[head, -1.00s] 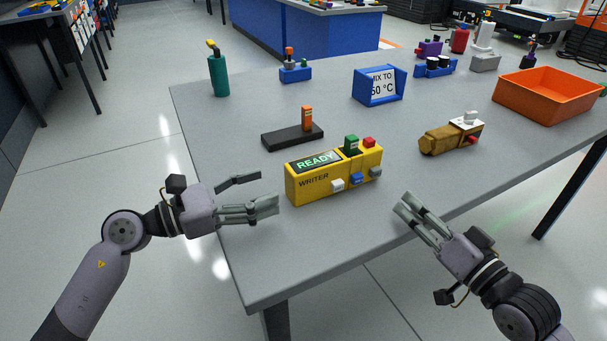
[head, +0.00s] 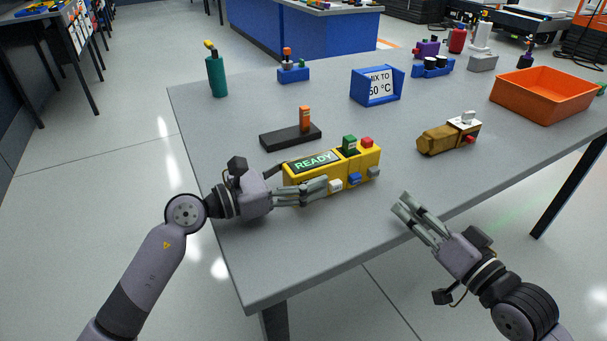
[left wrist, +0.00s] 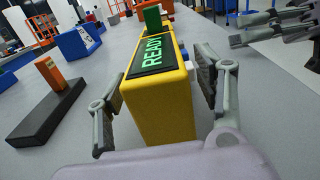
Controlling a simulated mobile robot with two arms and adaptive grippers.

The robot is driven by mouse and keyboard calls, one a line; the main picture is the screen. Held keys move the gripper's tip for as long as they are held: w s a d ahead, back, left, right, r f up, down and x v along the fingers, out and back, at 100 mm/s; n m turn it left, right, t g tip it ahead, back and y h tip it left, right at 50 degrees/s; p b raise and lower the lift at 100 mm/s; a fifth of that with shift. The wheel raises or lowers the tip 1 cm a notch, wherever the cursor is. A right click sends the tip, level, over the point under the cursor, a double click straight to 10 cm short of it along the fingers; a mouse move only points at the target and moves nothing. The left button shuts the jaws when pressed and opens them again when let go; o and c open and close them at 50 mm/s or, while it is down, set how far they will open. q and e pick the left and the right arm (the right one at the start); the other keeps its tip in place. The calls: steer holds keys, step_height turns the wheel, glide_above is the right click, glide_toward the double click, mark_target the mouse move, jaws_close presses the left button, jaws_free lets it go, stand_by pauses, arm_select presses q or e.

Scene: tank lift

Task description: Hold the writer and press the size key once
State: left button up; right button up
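The yellow writer (head: 360,172) stands near the table's front edge, with a lit READY screen (head: 312,162). A green block (head: 349,146) and red block (head: 366,142) are on top. White (head: 335,185), blue (head: 355,179) and grey (head: 374,172) keys are on its front; I cannot read which is the size key. My left gripper (head: 308,182) is open around the writer's left end; in the left wrist view one finger is on each side of the writer (left wrist: 158,110), with a gap on the right. My right gripper (head: 403,202) is open and empty, right of the writer.
A black base with an orange post (head: 305,118) lies behind the writer. A brown device (head: 445,138) lies to its right. A blue sign box (head: 377,86), green bottle (head: 217,75) and orange bin (head: 543,94) stand farther back. The front table strip is clear.

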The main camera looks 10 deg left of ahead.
arm_select(q)
steer(key=c, duration=1.3)
steer(key=shift+c, duration=0.4)
arm_select(e)
jaws_close()
stand_by(0.6)
